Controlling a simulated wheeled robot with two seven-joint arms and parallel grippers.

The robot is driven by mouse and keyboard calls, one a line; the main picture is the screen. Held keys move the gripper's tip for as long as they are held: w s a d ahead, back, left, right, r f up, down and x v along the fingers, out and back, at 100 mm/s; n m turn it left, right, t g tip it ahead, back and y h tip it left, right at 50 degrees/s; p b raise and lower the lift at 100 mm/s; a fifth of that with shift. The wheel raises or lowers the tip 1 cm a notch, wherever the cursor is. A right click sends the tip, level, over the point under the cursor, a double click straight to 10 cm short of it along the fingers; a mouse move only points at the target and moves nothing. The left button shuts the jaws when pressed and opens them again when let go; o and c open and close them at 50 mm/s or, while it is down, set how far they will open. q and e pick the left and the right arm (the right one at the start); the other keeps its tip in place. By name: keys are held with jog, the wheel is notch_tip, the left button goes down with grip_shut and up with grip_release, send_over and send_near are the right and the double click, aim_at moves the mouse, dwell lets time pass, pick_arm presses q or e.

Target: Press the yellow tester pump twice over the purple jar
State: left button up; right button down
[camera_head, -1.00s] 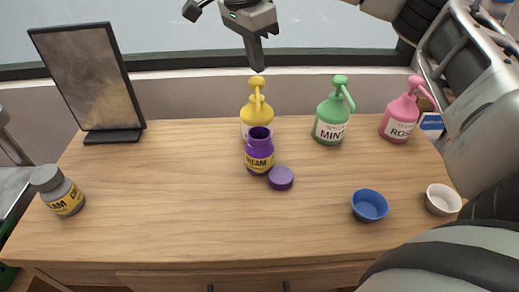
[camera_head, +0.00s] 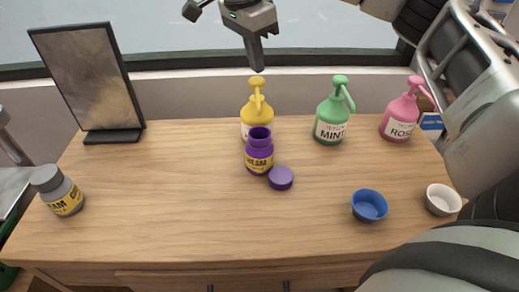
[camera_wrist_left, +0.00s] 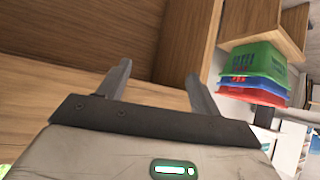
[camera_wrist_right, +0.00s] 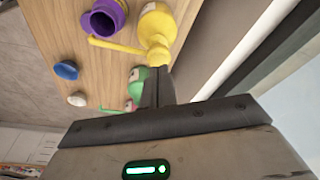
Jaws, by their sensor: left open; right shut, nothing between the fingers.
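The yellow pump bottle (camera_head: 247,110) stands upright at the back middle of the counter, with its spout towards me. The open purple jar (camera_head: 259,155) stands upright directly in front of it, and its purple lid (camera_head: 281,178) lies beside it at the right. In the right wrist view the yellow bottle (camera_wrist_right: 158,24) and purple jar (camera_wrist_right: 103,20) also show. My right gripper (camera_head: 257,68) is shut and empty, pointing down just above the yellow pump head; contact is not visible. My left gripper (camera_wrist_left: 158,82) is open and empty, beside wooden furniture.
A green MINT pump bottle (camera_head: 330,122) and a pink ROSE one (camera_head: 399,120) stand to the right. A blue bowl (camera_head: 369,206) and a white bowl (camera_head: 443,200) sit front right. A grey-lidded jar (camera_head: 62,196) and a mirror-like panel (camera_head: 88,75) are left.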

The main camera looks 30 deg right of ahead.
aim_at(257, 79)
jog(key=shift+f, duration=0.1)
jog(key=shift+f+b, duration=0.55)
jog(key=shift+f, duration=0.3)
jog(key=shift+f+b, duration=0.35)
jog(key=shift+f, duration=0.3)
jog(key=shift+r, duration=0.15)
jog(key=shift+r+p, duration=1.25)
jog(key=shift+r, duration=0.1)
jog(key=shift+f, duration=0.15)
